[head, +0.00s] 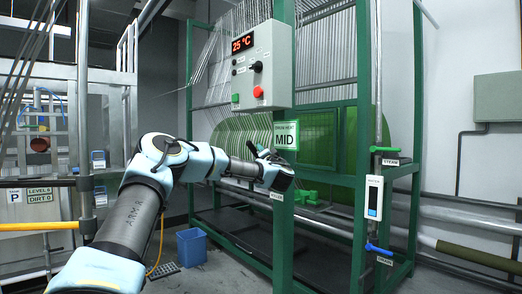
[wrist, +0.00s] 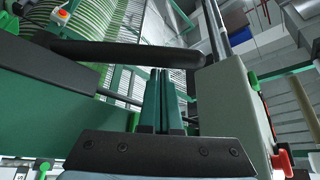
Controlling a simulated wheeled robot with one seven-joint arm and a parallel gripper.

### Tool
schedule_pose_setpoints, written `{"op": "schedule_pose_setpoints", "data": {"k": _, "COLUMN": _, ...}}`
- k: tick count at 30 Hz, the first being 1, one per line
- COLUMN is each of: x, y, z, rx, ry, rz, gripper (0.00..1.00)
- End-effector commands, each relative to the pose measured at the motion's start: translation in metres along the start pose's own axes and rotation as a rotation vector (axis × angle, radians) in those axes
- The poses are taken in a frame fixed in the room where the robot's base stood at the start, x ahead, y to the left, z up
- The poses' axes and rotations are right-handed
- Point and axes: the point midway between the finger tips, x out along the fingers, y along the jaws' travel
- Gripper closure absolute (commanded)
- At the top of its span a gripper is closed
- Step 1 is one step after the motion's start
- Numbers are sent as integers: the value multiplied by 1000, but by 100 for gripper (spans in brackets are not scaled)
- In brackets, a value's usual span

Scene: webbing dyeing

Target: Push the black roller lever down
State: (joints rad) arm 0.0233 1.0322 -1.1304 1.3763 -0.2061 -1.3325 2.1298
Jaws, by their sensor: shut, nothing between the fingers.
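The black roller lever (wrist: 125,53) runs as a thick dark bar across the upper part of the wrist view. My gripper (wrist: 160,75) is shut and empty, its two dark green fingers side by side. The fingertips lie just below the bar in the picture; I cannot tell whether they touch it. In the head view my gripper (head: 277,174) is at the green front post, beneath the MID sign (head: 286,135) and just above the roller label (head: 277,196). There the arm and gripper mostly hide the lever, and I cannot make it out clearly.
A grey control box (head: 262,68) with a 25 °C display and buttons hangs above my gripper. The green machine frame (head: 362,150) and striped roller (head: 236,133) stand behind. Steam (head: 386,150) and water (head: 380,249) valves are at the right. A blue bin (head: 191,247) stands on the floor.

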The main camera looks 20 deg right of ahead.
Motion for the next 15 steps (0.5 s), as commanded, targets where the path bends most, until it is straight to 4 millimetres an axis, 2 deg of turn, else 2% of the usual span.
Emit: {"op": "schedule_pose_setpoints", "data": {"k": 15, "x": -5, "y": 0, "z": 7, "rx": -50, "ry": 1, "rz": -31, "gripper": 100}}
